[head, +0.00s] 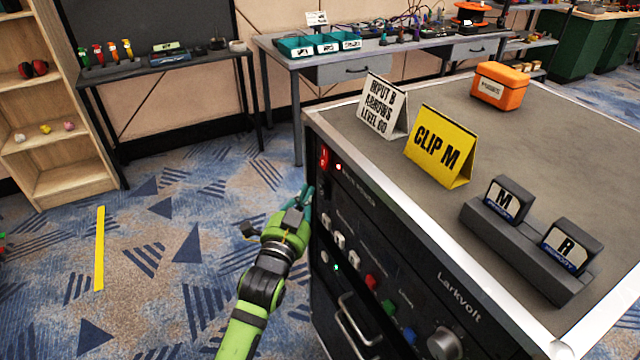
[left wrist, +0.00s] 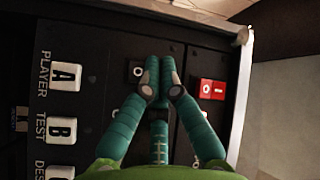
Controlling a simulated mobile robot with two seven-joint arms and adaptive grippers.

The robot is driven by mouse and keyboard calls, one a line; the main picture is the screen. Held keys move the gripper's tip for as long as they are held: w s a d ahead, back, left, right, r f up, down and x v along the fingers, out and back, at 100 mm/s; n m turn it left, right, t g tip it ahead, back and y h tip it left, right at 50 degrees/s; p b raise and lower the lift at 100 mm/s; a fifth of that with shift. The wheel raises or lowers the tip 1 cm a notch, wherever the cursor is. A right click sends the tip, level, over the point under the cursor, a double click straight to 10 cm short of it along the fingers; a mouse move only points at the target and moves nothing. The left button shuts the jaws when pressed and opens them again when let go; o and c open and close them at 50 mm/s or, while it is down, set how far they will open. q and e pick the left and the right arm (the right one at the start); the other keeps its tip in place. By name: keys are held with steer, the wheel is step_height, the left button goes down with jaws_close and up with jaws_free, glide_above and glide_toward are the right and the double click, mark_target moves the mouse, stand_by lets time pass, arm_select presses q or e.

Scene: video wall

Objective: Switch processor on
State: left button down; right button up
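The black processor rack (head: 408,272), marked Larkvolt, stands at the right in the head view. In the left wrist view the red switch (left wrist: 212,91) shows O and line marks, to the right of my fingertips. My left gripper (head: 307,193) is at the panel's left edge, below the red switch. Its teal fingers (left wrist: 158,75) are together with nothing visible between them. A dark part with a white O (left wrist: 137,71) lies left of the fingertips, partly hidden. My right gripper is not in view.
White A (left wrist: 65,76) and B (left wrist: 62,130) buttons are left of my fingers. The rack's top carries a yellow CLIP M sign (head: 440,146), a white INPUT B sign (head: 383,106), an orange case (head: 500,86) and a clip holder (head: 520,252).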

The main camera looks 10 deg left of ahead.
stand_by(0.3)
arm_select(q)
steer(key=shift+w+d+r, duration=0.15)
steer(key=shift+w+d, duration=0.1)
steer(key=shift+d, duration=0.1)
steer(key=shift+w+d+r, duration=0.1)
steer(key=shift+w+d, duration=0.1)
steer(key=shift+d, duration=0.1)
stand_by(0.6)
stand_by(0.4)
steer(key=shift+s+a+f+p, duration=0.25)
steer(key=shift+s+a+p, duration=0.2)
steer(key=shift+a+p, duration=0.2)
steer(key=shift+a, duration=0.1)
steer(key=s+a, duration=0.1)
steer(key=a+f, duration=0.1)
steer(key=s+a+p, duration=0.1)
steer(key=a, duration=0.1)
steer(key=shift+s+f, duration=0.3)
steer(key=shift+s, duration=0.05)
